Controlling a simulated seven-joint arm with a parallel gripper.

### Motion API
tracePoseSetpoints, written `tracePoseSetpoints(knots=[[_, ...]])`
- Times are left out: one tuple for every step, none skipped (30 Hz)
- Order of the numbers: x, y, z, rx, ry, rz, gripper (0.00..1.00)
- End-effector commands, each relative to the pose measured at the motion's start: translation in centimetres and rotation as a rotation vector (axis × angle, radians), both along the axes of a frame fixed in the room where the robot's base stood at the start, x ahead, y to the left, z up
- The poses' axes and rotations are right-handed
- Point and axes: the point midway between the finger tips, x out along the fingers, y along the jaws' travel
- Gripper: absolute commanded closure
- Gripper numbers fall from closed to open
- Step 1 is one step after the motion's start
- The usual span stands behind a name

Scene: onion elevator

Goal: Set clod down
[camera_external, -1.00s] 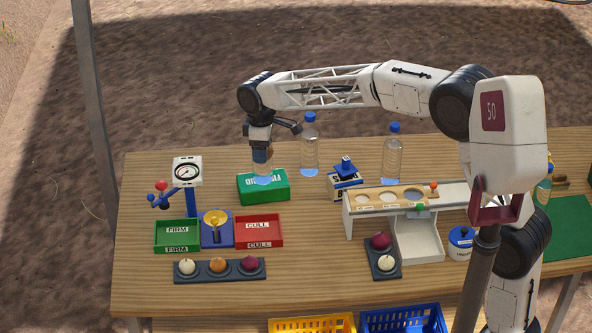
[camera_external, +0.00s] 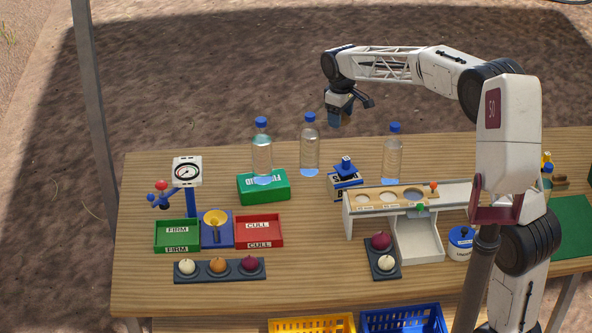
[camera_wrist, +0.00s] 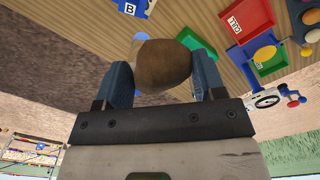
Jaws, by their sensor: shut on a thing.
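My gripper (camera_external: 337,118) is raised above the far edge of the table, above and to the right of the middle bottle in the outside view. In the wrist view my gripper's blue fingers (camera_wrist: 163,78) are closed on the two sides of a round brown clod (camera_wrist: 165,62). The clod is held in the air, apart from the table. In the outside view the fingers and wrist hide most or all of the clod.
Clear bottles stand at the back, one at the green box (camera_external: 264,187), one in the middle (camera_external: 310,150), one at right (camera_external: 392,158). A blue stamp-like block (camera_external: 346,174), red CULL tray (camera_external: 259,231), green FIRM tray (camera_external: 177,235) and white sizing stand (camera_external: 419,240) occupy the table. Bare wood lies front left.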

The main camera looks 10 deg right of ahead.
Motion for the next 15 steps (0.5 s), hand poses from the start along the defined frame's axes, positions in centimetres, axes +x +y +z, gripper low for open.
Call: tracePoseSetpoints(knots=[[0.5, -1.4, 0.0, 0.000, 0.000, -0.024, 0.74], [0.8, -2.2, 0.0, 0.000, 0.000, -0.038, 0.74], [1.2, -3.3, 0.0, 0.000, 0.000, -0.057, 0.74], [1.4, -4.0, 0.0, 0.000, 0.000, -0.070, 0.74], [1.7, -4.8, 0.0, 0.000, 0.000, -0.084, 0.74], [2.0, -5.8, 0.0, 0.000, 0.000, -0.102, 0.74], [2.2, -6.6, 0.0, 0.000, 0.000, -0.115, 0.74], [2.4, -7.4, 0.0, 0.000, 0.000, -0.129, 0.74], [2.7, -8.4, 0.0, 0.000, -0.001, -0.147, 0.74], [2.9, -9.2, 0.0, 0.000, -0.001, -0.161, 0.74], [3.1, -10.1, 0.0, 0.000, -0.001, -0.175, 0.74], [3.3, -11.1, 0.0, 0.000, -0.001, -0.193, 0.74], [3.5, -11.9, 0.0, 0.000, -0.001, -0.207, 0.74], [3.6, -12.7, 0.0, 0.000, -0.001, -0.221, 0.74], [3.8, -13.7, 0.0, 0.000, -0.001, -0.238, 0.74]])
